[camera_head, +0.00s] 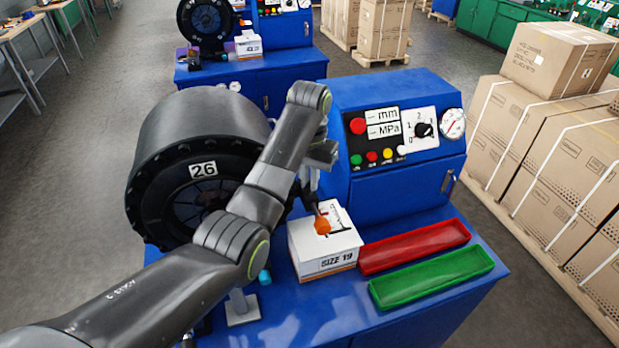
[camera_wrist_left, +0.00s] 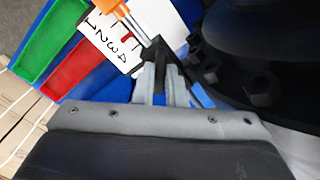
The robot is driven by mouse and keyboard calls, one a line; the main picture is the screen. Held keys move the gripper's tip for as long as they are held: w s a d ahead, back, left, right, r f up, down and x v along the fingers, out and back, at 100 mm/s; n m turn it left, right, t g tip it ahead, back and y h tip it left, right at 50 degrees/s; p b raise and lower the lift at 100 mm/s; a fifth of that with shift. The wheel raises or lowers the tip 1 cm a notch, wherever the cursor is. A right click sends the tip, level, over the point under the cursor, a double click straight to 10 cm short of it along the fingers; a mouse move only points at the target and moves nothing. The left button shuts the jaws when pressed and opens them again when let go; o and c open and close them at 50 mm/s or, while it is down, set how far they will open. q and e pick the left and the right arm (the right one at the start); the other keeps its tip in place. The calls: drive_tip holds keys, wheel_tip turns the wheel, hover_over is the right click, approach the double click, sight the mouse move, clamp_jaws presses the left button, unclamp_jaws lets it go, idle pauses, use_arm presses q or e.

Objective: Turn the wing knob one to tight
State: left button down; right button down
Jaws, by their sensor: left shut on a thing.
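My left gripper (camera_head: 314,198) hangs in front of the machine face, just above the white SIZE 19 box (camera_head: 306,255). In the left wrist view its fingertips (camera_wrist_left: 163,72) are shut on a small dark part (camera_wrist_left: 157,50). I cannot tell for sure that this part is the wing knob; my fingers hide much of it. My right gripper is not in view.
The black ring marked 26 (camera_head: 160,160) stands close left of my gripper; its bolts (camera_wrist_left: 258,88) show close by. A red tray (camera_head: 415,247) and a green tray (camera_head: 432,277) lie right of the box. The control panel (camera_head: 376,92) stands behind.

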use_arm(q)
drive_tip(key=m, duration=0.4)
drive_tip(key=shift+w+r+m, duration=0.1)
drive_tip(key=shift+m, duration=0.2)
drive_tip(key=m, duration=0.4)
drive_tip(key=shift+m, duration=0.4)
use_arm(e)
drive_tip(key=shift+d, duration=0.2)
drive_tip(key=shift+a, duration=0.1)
use_arm(q)
drive_tip(key=c, duration=1.5)
unclamp_jaws()
drive_tip(key=shift+d, duration=0.1)
